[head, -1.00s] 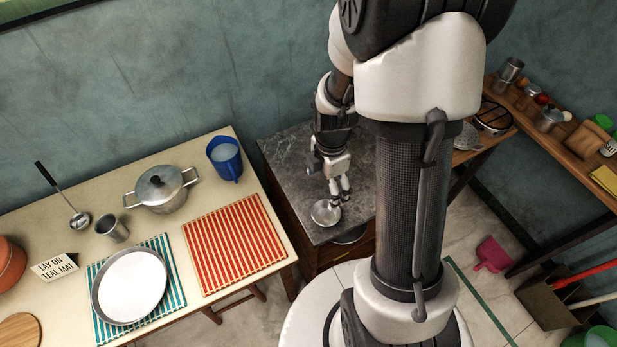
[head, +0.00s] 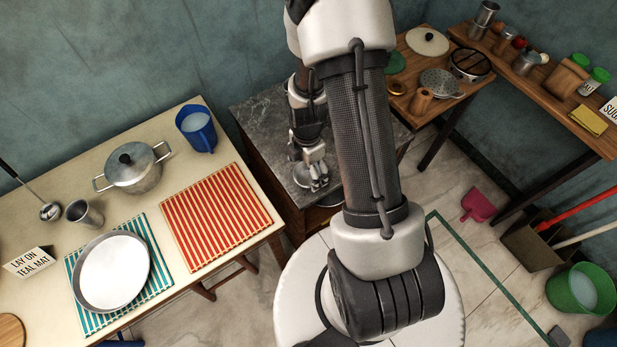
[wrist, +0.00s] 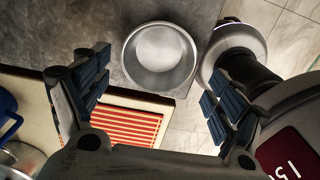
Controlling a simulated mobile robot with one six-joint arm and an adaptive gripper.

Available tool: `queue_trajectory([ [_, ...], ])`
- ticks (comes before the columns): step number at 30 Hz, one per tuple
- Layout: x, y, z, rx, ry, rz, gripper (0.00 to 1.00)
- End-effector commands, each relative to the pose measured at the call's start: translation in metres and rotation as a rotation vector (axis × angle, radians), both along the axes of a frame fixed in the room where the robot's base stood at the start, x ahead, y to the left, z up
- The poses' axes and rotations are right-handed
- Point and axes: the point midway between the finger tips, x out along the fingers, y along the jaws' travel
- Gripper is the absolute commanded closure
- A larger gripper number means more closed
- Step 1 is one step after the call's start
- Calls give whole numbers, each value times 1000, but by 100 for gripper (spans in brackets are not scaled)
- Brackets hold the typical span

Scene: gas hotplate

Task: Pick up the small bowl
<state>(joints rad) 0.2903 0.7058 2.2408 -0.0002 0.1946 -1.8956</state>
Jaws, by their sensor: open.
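The small bowl (wrist: 160,57) is a round, shallow steel bowl on the dark stone counter. It looks empty in the wrist view. In the head view the bowl (head: 300,177) is partly hidden by my gripper (head: 319,187), which is over its right side. In the wrist view my gripper (wrist: 152,105) is open, with its two blue-padded fingers spread wide apart. The bowl shows between and beyond the fingers, near the counter's edge, and neither finger appears to touch it.
The stone counter (head: 262,112) is clear around the bowl. Left is a cream table with a blue jug (head: 196,128), a lidded pot (head: 134,168), a red striped mat (head: 216,217) and a white-filled pan (head: 112,272) on a teal striped mat. Wooden shelves with jars stand right.

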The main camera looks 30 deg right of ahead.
Motion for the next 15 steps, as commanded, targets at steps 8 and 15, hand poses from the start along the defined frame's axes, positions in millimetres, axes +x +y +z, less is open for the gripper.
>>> queue_trajectory([
  [8,3,-6,-40,0,1,0,13],
  [15,3,-6,-40,0,0,0,14],
])
